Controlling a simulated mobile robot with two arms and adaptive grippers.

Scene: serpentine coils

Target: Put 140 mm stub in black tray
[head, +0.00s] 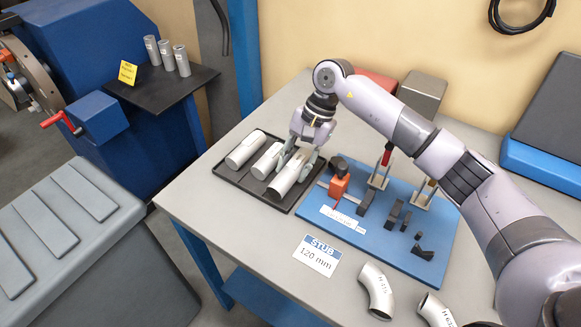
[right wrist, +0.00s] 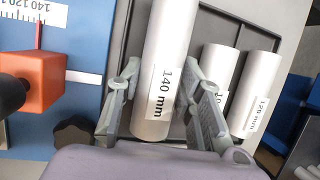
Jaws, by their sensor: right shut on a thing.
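The 140 mm stub (head: 290,180) is a silvery tube with a white label, which reads "140 mm" in the right wrist view (right wrist: 172,45). My right gripper (head: 298,163) is shut on it, one finger on each side. The stub is over the right part of the black tray (head: 243,184), beside two other stubs; I cannot tell whether it touches the tray floor. The tray also shows in the right wrist view (right wrist: 213,26). My left gripper is not in view.
Two stubs (head: 246,149) (head: 268,161) lie in the tray; one reads "120 mm" in the wrist view (right wrist: 260,95). A blue fixture board (head: 390,240) with an orange block (head: 339,187) adjoins it. A "STUB 120 mm" card (head: 316,255) and pipe elbows (head: 377,290) lie in front.

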